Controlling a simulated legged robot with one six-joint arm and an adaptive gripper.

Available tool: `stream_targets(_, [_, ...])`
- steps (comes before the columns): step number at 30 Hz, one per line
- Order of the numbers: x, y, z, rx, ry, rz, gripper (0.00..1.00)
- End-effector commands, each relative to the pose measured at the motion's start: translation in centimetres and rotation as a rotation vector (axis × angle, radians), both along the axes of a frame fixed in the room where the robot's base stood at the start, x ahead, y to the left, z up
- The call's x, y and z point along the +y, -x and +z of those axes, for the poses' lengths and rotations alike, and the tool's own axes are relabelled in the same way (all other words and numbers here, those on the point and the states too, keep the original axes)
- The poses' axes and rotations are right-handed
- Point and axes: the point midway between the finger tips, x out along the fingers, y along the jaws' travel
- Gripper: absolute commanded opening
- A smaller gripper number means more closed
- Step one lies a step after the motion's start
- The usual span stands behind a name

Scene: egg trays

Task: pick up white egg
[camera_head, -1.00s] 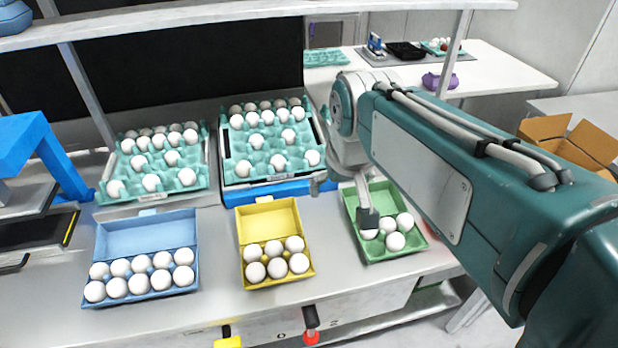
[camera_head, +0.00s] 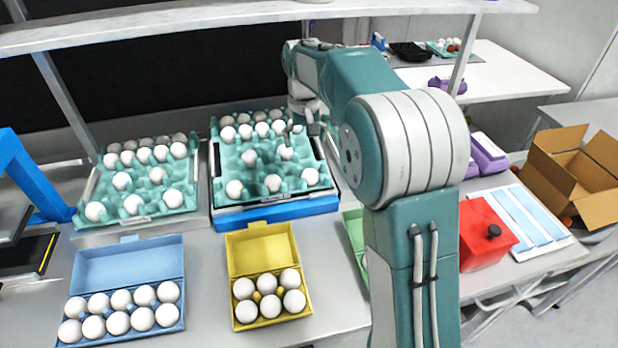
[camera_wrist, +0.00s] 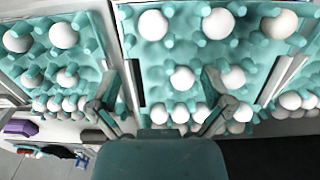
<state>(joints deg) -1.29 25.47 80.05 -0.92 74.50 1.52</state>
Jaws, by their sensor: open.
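Many white eggs sit in teal trays and cartons; which one is meant cannot be told. My gripper (camera_head: 303,127) hangs open and empty over the right-hand teal tray (camera_head: 262,198) in the head view. A white egg (camera_head: 286,152) lies just below it in that tray. In the wrist view my gripper (camera_wrist: 172,88) has its fingers apart, and a white egg (camera_wrist: 182,78) shows between them. Another white egg (camera_wrist: 233,77) is close by the right finger. The gap between fingers and eggs is hard to judge.
A left teal tray (camera_head: 150,222) holds more eggs. A blue carton (camera_head: 125,268) and a yellow carton (camera_head: 258,262) of eggs stand in front. A green carton (camera_head: 354,232) is mostly hidden by my arm. A red box (camera_head: 482,240) stands right. A shelf (camera_head: 240,28) crosses above.

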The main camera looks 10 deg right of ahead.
Motion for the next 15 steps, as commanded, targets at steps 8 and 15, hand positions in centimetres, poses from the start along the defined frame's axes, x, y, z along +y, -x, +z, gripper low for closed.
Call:
stream_targets(8, [-0.1,0.1,-4.3,0.003,0.0,0.0,1.0])
stream_targets(15, [-0.6,-0.3,-6.6,0.004,0.0,-0.001,1.0])
